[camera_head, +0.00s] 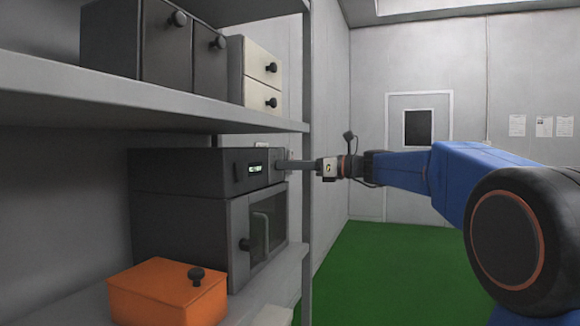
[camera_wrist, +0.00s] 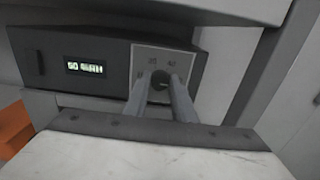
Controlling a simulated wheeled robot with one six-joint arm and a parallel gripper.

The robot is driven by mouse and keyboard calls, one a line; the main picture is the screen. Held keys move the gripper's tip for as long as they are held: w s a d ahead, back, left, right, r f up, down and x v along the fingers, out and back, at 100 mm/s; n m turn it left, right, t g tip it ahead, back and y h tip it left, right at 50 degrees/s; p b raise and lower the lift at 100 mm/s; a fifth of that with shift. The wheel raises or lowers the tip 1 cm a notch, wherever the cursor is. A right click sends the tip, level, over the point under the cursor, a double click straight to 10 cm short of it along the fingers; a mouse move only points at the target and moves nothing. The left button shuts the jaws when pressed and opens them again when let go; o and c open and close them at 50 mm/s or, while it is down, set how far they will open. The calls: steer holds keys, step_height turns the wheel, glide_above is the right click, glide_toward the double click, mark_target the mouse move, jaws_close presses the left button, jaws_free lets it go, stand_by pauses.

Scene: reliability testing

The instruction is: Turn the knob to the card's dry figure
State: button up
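The dark grey oven-like unit (camera_head: 180,215) stands on the lower shelf, with a lit display (camera_head: 255,168) on its upper front. In the wrist view the display (camera_wrist: 85,68) shows lit characters too blurred to read surely. A light panel (camera_wrist: 150,58) with small markings surrounds the round dark knob (camera_wrist: 160,80). My gripper (camera_head: 283,164) reaches the panel from the right. In the wrist view its two fingers (camera_wrist: 161,88) lie on either side of the knob; I cannot tell whether they touch it. No card with a dry figure can be made out.
An orange box (camera_head: 165,296) with a black knob sits in front of the unit. The upper shelf (camera_head: 130,110) runs above with dark and cream drawer boxes (camera_head: 262,75). A shelf post (camera_head: 307,130) stands close by my gripper. Papers (camera_head: 543,126) hang on the far wall.

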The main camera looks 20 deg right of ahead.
steer(key=shift+n, duration=0.3)
steer(key=n, duration=2.3)
steer(key=shift+s+a+f, duration=0.1)
steer(key=shift+f, duration=0.25)
stand_by(0.4)
steer(key=o, duration=1)
steer(key=shift+r, duration=0.1)
steer(key=v, duration=1.7)
steer(key=shift+s, duration=0.15)
